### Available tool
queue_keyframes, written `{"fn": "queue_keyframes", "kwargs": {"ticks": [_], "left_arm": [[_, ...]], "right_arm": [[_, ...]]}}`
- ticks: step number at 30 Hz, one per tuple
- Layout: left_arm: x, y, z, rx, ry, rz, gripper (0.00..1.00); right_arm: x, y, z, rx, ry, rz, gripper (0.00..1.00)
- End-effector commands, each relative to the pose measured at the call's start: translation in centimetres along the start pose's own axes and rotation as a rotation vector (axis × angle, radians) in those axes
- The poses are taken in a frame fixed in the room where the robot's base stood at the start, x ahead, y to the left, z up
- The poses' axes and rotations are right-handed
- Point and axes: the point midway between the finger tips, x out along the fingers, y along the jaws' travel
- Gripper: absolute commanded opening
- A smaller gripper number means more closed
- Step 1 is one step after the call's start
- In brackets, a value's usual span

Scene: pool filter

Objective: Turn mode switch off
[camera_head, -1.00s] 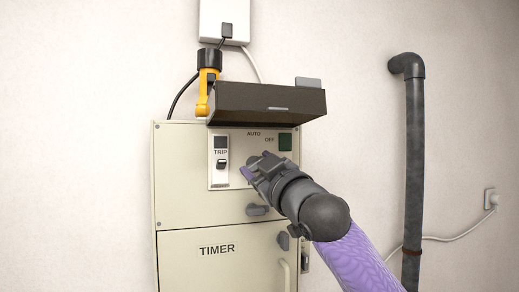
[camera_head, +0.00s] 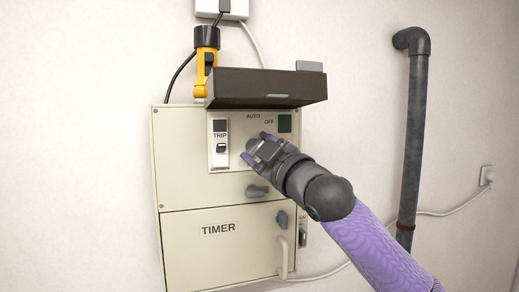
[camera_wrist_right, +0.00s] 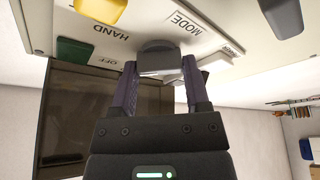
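The mode switch is a dark grey knob (camera_wrist_right: 158,58) next to the MODE label on the cream cabinet panel (camera_head: 175,150). It also shows partly in the head view (camera_head: 252,145), below the AUTO and OFF lettering. My right gripper (camera_head: 257,148) is at the panel with its purple fingers on either side of the knob. In the right wrist view, the right gripper (camera_wrist_right: 158,75) has its fingers apart around the knob, with no firm squeeze visible. The knob's exact pointing direction is hard to tell. My left gripper is not in view.
A dark flap (camera_head: 265,88) juts out above the panel. A TRIP breaker (camera_head: 221,148) sits left of the knob, and a grey handle (camera_head: 257,191) is below. A grey pipe (camera_head: 413,140) runs down the wall at right.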

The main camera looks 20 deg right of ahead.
Motion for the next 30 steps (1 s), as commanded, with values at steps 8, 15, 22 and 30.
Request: {"fn": "queue_keyframes", "kwargs": {"ticks": [8,15,22,30], "left_arm": [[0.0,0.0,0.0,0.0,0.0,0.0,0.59],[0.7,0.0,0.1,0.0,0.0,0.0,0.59],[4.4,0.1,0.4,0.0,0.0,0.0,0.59],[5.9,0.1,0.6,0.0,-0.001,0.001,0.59]], "right_arm": [[0.0,0.0,0.0,0.0,0.0,0.0,0.94],[-0.8,-0.1,0.2,-0.001,-0.001,0.001,0.94],[-6.2,-0.5,0.5,-0.004,0.001,0.002,0.94],[-9.9,-0.1,0.2,0.0,-0.001,0.0,0.94]]}}
